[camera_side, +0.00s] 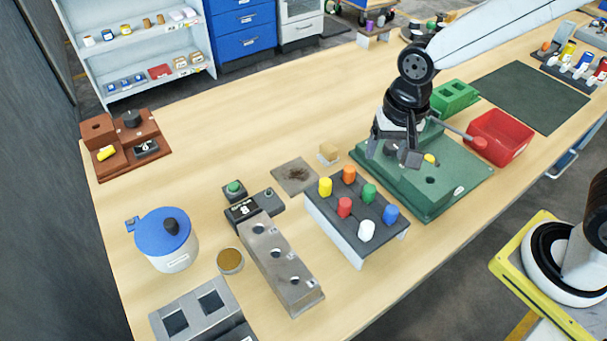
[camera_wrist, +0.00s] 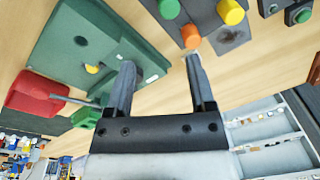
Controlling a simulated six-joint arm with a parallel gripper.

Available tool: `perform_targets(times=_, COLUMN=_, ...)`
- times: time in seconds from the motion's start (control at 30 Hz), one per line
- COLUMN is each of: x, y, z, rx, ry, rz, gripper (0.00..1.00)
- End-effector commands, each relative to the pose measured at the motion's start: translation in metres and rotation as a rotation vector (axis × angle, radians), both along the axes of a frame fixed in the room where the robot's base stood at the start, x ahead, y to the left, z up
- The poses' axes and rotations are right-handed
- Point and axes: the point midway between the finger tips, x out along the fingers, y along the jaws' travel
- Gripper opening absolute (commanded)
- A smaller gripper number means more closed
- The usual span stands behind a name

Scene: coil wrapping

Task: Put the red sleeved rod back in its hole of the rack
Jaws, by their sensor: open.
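The red sleeved rod (camera_side: 345,207) stands upright in the grey-topped rack (camera_side: 317,212), between the yellow rod (camera_side: 325,187) and the white rod (camera_side: 367,231). It looks seated like its neighbours; its lower end and hole are hidden. My gripper (camera_side: 391,154) is open and empty, over the near left part of the green fixture and apart from the rack. In the wrist view my gripper (camera_wrist: 160,65) has its fingers spread over bare wood between fixture and rack (camera_wrist: 206,18). The red rod is outside the wrist view.
Orange (camera_side: 349,174), green (camera_side: 369,192) and blue (camera_side: 391,215) rods also stand in the rack. The green fixture (camera_side: 455,188) has a red-knobbed crank (camera_side: 480,144). A red bin (camera_side: 503,135) lies beyond. A steel block (camera_side: 280,268) stands left of the rack.

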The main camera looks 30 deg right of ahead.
Motion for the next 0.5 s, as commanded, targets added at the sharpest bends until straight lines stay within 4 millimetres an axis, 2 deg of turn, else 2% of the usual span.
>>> perform_targets(times=0.03, x=-0.002, y=-0.011, z=-0.003, rx=-0.005, ry=-0.012, rz=0.039, gripper=0.70)
perform_targets(times=0.3, x=-0.015, y=-0.057, z=-0.018, rx=-0.052, ry=-0.083, rz=0.303, gripper=0.70)
perform_targets(times=0.5, x=-0.026, y=-0.081, z=-0.026, rx=-0.095, ry=-0.121, rz=0.456, gripper=0.70)
